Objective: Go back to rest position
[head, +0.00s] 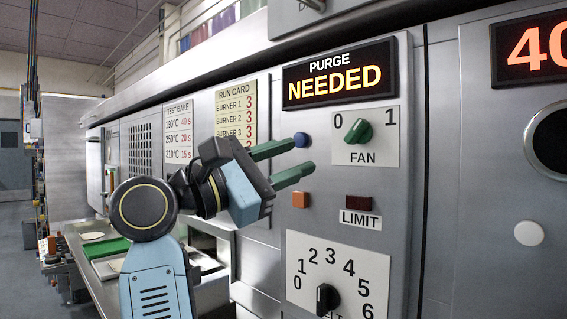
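In the picture the upper fingertip is just left of a blue round button (301,140), and the lower fingertip is above an orange square button (300,200). I cannot tell whether the fingers touch the panel.
A lit sign reading "PURGE NEEDED" (339,74), a green fan knob (359,131), a dark limit indicator (358,203) and a numbered dial (327,299) are on the panel. A counter with a green tray (106,247) lies at the lower left. Open floor is at far left.

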